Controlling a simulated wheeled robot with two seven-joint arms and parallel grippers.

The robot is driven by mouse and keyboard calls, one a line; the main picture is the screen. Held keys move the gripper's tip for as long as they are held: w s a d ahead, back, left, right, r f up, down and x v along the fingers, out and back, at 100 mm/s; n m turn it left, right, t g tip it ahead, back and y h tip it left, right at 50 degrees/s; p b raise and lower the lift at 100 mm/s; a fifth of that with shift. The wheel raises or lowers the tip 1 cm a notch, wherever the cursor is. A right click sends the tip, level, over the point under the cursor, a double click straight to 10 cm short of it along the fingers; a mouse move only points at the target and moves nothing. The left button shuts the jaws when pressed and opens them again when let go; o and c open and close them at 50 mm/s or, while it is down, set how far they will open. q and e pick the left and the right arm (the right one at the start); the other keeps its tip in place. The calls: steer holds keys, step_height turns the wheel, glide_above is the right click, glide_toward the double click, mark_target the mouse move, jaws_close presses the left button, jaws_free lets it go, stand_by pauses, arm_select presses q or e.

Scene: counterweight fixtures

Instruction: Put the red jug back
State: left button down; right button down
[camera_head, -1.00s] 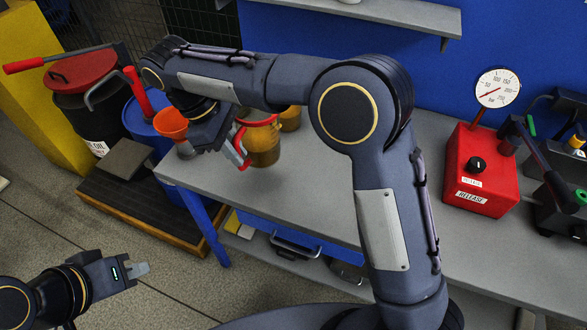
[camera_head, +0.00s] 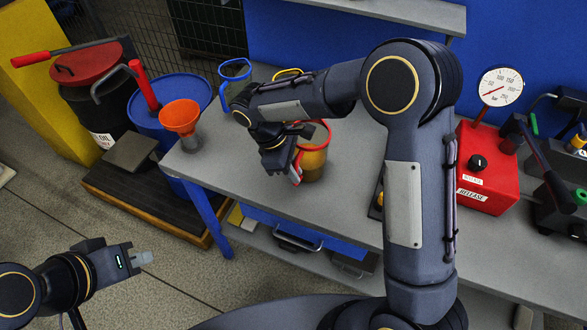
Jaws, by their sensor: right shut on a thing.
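The red jug (camera_head: 314,166) has an amber body and a red rim and stands out over the grey bench top (camera_head: 345,215), right of the orange funnel. My right gripper (camera_head: 297,172) is shut on its left side, where the red handle is. I cannot tell whether the jug's base touches the bench. My right forearm crosses just behind it.
An orange funnel (camera_head: 180,116) stands at the bench's left end. A blue-rimmed jug (camera_head: 235,70) and a partly hidden yellow-rimmed one (camera_head: 288,74) are at the back. A red gauge box (camera_head: 487,170) stands at right. Clear bench lies in front of the red jug.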

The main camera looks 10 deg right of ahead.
steer(key=shift+f, duration=0.15)
steer(key=c, duration=1.9)
jaws_free()
steer(key=shift+f, duration=0.1)
steer(key=o, duration=0.4)
steer(key=shift+o, duration=0.2)
